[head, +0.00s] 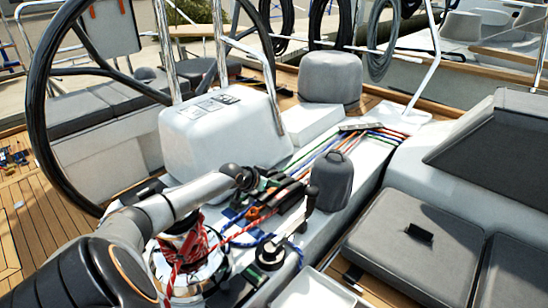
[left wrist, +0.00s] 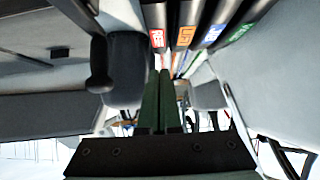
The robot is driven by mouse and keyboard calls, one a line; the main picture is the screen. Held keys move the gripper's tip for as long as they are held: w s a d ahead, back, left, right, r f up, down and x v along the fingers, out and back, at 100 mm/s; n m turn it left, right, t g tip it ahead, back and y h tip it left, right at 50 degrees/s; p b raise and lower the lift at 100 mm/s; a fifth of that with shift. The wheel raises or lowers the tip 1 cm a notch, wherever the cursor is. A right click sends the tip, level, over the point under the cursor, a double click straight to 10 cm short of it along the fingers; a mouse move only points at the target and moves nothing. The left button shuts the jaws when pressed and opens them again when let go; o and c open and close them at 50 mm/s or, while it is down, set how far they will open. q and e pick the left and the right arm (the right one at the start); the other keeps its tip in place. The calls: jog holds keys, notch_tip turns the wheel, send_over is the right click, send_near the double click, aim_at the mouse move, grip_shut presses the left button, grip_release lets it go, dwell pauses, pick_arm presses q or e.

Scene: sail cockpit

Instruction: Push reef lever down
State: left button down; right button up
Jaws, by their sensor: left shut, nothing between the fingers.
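A bank of black clutch levers (head: 290,196) sits on the white console in the head view, with coloured ropes running from it. In the left wrist view the lever handles carry a red label (left wrist: 156,39), an orange label (left wrist: 183,38), a blue label (left wrist: 213,35) and a green label (left wrist: 241,32). The lettering is too small to read surely, so I cannot tell which one is reef. My left gripper (head: 268,185) is shut and empty, close beside the levers. Its fingers (left wrist: 159,74) point toward the red and orange handles; contact is unclear. My right gripper is out of view.
A winch with red rope (head: 185,245) stands beneath my left arm. A grey-covered winch (head: 331,182) stands right of the levers. The black steering wheel (head: 38,110) is at left, and a grey cushion (head: 405,245) lies at right.

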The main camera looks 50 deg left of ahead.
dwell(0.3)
pick_arm(q)
jog(key=p+v, duration=0.4)
jog(key=v, duration=0.8)
jog(key=shift+s+r+p, duration=0.2)
jog(key=shift+r+p, duration=0.05)
jog(key=shift+p, duration=0.15)
jog(key=shift+d, duration=0.1)
dwell(0.5)
